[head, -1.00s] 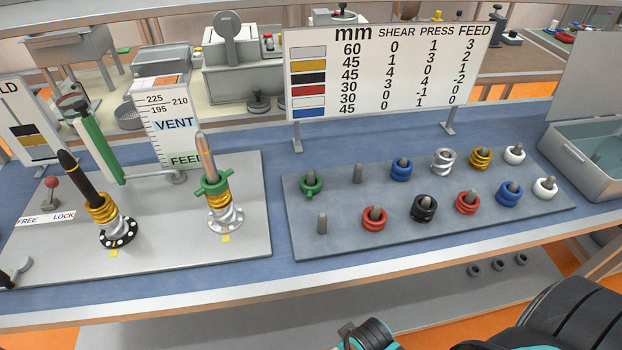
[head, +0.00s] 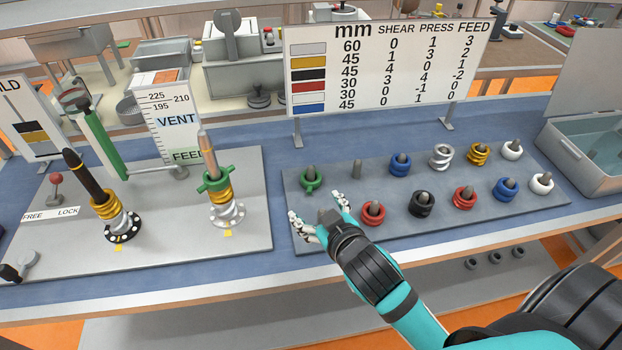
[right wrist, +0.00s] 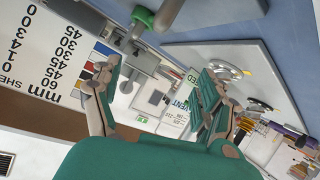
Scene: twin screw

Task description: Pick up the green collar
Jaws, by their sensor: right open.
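One green collar (head: 312,181) with small side lugs sits around a grey peg at the left end of the grey peg board (head: 285,205). A second green collar (head: 214,183) sits around the right screw, above a yellow ring. My right gripper (head: 318,211) is open and empty, at the board's front left, just in front of the peg's collar and apart from it. My left gripper is not in view.
Red (head: 373,213), black (head: 422,203), blue, yellow and white rings sit on pegs to the right. One back peg (head: 356,169) is bare. A number sign (head: 385,65) stands behind, and an open bin (head: 585,165) is far right.

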